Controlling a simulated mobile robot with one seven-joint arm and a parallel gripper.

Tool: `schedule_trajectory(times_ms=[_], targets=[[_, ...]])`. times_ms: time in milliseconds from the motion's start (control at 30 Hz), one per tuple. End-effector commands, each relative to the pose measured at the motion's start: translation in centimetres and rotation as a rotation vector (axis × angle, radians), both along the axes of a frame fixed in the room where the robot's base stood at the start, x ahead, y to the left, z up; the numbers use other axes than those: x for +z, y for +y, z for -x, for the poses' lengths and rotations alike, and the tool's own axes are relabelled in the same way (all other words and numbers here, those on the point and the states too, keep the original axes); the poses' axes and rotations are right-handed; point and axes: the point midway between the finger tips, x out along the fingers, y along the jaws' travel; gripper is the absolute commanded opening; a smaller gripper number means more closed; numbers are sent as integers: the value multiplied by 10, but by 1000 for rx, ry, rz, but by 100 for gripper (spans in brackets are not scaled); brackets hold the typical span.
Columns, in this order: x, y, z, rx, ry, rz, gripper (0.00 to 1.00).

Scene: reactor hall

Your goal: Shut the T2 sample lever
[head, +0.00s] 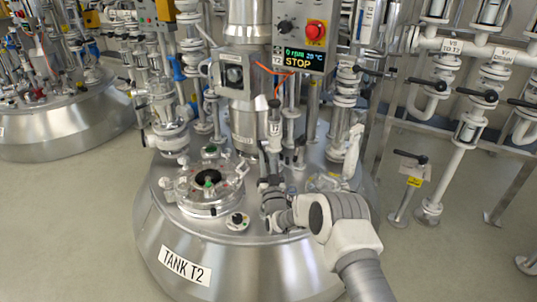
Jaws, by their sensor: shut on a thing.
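Tank T2 (185,265) is the large steel vessel in the middle, with its name plate on the front. My gripper (271,184) is over the right part of its lid, in front of the central column. It is shut on a small dark piece, which appears to be the T2 sample lever. The jaws and my wrist hide most of this piece, so its angle cannot be made out. A slim upright fitting with a dark handle (274,127) stands just behind my gripper.
A round hatch (208,183) with a dark centre lies left of my gripper. A control box (300,35) reading STOP, with a red button, hangs above. White pipes with black-handled valves (477,93) stand at right. Another tank (70,125) is at left. The floor between is clear.

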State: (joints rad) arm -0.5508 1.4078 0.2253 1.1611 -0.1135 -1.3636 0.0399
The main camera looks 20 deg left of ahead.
Motion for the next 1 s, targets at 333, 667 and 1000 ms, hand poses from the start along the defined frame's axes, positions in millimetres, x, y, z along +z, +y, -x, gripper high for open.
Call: schedule_trajectory(times_ms=[333,667,1000], targets=[[-2,-1,6,-2,-13,-11,0],[-2,-1,6,-1,-13,-11,29],[-2,0,6,0,-13,-11,50]])
